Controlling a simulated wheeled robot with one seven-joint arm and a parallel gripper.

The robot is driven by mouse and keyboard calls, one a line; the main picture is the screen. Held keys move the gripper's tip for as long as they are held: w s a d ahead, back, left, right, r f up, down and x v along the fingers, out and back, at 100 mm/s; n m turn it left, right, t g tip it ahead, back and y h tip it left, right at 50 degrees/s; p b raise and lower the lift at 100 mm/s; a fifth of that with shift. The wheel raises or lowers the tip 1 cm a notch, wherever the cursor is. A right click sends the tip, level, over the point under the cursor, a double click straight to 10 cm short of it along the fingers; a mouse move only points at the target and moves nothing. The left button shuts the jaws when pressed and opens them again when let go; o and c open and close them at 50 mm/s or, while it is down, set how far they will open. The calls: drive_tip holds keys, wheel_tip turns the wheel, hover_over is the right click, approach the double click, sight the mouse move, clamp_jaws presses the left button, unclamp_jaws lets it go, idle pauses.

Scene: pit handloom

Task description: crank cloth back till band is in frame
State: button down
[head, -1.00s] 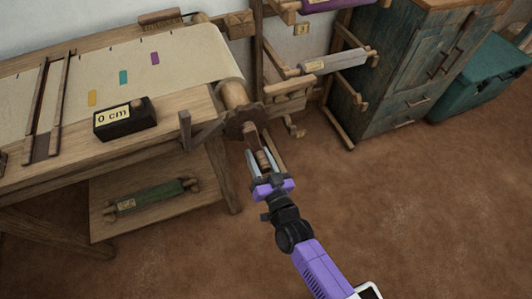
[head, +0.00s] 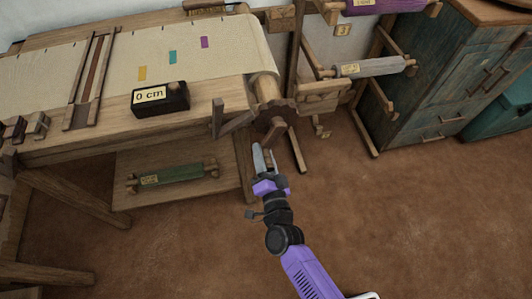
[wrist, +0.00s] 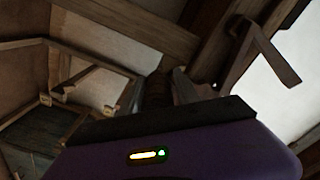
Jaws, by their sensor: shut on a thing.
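Cream cloth (head: 228,62) lies across the loom top and over a wooden roller (head: 266,88) at the right. An upright-barred wooden frame (head: 78,108) stands across the cloth, left of the bands. A black counter box (head: 172,98) reads 0 cm. My gripper (head: 263,160) is shut on the crank handle below the roller end; its fingers mostly hide the handle. The crank arm (head: 272,132) shows above them. The wrist view is dark and does not show the grip clearly.
A wooden rack (head: 318,100) with wound rolls stands right of the crank. A blue-green cabinet (head: 445,80) stands farther right. A shelf below the loom holds a green roll (head: 170,174). The brown floor (head: 400,220) in front is clear.

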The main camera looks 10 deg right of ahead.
drive_tip(key=shift+d+f, duration=0.15)
drive_tip(key=c, duration=1.1)
unclamp_jaws()
drive_tip(key=shift+o, duration=0.2)
drive_tip(key=shift+s, duration=0.1)
drive_tip(key=s, duration=0.7)
drive_tip(key=shift+s, duration=0.35)
